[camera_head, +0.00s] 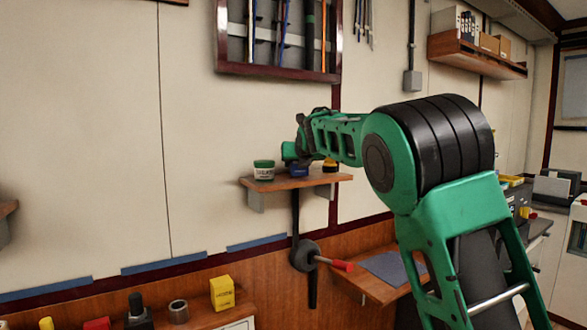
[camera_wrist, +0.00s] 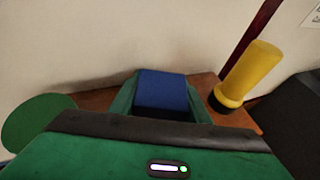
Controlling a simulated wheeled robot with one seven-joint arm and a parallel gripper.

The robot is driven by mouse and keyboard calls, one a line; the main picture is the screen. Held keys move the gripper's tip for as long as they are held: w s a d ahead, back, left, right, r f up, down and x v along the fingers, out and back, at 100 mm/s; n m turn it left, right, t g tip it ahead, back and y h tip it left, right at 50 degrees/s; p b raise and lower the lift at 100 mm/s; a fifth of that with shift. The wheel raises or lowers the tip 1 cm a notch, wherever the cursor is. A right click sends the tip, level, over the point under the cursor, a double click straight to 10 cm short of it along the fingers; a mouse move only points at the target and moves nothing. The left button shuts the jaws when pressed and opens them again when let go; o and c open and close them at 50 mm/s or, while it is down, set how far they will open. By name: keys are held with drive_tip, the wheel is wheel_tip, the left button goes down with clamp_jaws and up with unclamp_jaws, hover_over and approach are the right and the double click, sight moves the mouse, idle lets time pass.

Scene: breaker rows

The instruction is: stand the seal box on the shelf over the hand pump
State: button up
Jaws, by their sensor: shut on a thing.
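A blue box, which I take for the seal box (camera_wrist: 163,91), is between the fingers of my gripper (camera_wrist: 164,100) in the wrist view. My gripper is shut on it. In the head view the blue box (camera_head: 299,170) shows low at the shelf top, partly hidden by my gripper (camera_head: 297,162). I cannot tell whether its base touches the wood. The wooden shelf (camera_head: 315,181) is on the wall over the hand pump (camera_head: 303,255), which has a red handle. The shelf also shows in the wrist view (camera_wrist: 97,101).
A tool rack (camera_head: 279,70) hangs above. A yellow box (camera_head: 222,293) is on the bench below.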

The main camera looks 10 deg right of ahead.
drive_tip(key=shift+f, duration=0.2)
drive_tip(key=o, duration=1.1)
drive_tip(key=shift+s, duration=0.1)
drive_tip(key=shift+s+a+r, duration=0.1)
drive_tip(key=shift+s+r, duration=0.1)
drive_tip(key=shift+s, duration=0.1)
drive_tip(key=v, duration=0.9)
drive_tip(key=shift+f, duration=0.1)
drive_tip(key=shift+s+a, duration=0.15)
drive_tip(key=shift+s, duration=0.05)
drive_tip(key=shift+v, duration=0.85)
